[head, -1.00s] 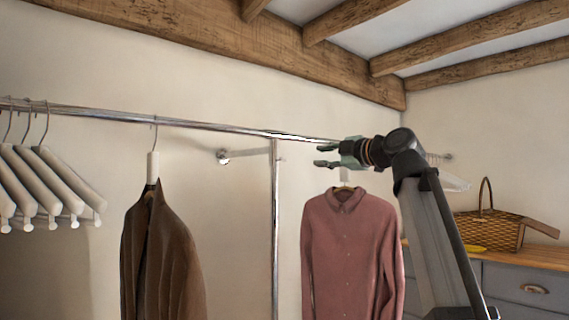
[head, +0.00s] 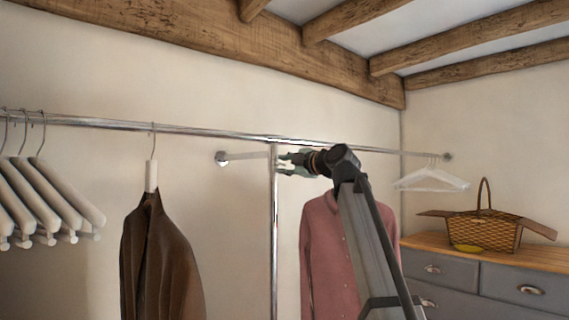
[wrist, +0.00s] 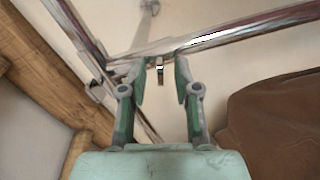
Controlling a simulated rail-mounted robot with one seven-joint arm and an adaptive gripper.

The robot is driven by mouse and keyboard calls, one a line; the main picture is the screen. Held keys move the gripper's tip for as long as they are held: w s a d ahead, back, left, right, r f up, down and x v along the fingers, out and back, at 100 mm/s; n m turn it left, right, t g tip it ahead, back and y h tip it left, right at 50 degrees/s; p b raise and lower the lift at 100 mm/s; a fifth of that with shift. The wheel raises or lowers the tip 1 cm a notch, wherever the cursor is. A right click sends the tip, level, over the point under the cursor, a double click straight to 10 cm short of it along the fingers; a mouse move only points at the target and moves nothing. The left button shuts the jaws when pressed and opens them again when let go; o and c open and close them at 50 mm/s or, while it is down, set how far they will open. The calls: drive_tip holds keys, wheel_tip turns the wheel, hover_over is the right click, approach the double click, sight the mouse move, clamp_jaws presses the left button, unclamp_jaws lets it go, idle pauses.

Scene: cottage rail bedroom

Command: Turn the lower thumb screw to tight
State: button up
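My gripper (head: 283,163) is at the top of the upright metal post (head: 275,225), just below the rail, in the head view. In the wrist view my gripper (wrist: 160,65) is open, with its two green-grey fingers apart. A small metal piece (wrist: 159,68), which may be a thumb screw, shows in the gap between the fingertips, and no contact is visible. A small fitting (wrist: 97,89) sits on the metalwork left of the fingers. I cannot tell which piece is the lower thumb screw; the screws are too small to make out in the head view.
The chrome rail (head: 205,131) runs across above. A brown jacket (head: 160,255) hangs left and a pink shirt (head: 322,240) hangs right, partly behind my arm. White hangers (head: 40,195) are at far left. A basket (head: 485,232) stands on the grey dresser (head: 510,292).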

drive_tip(key=shift+w, duration=0.1)
clamp_jaws()
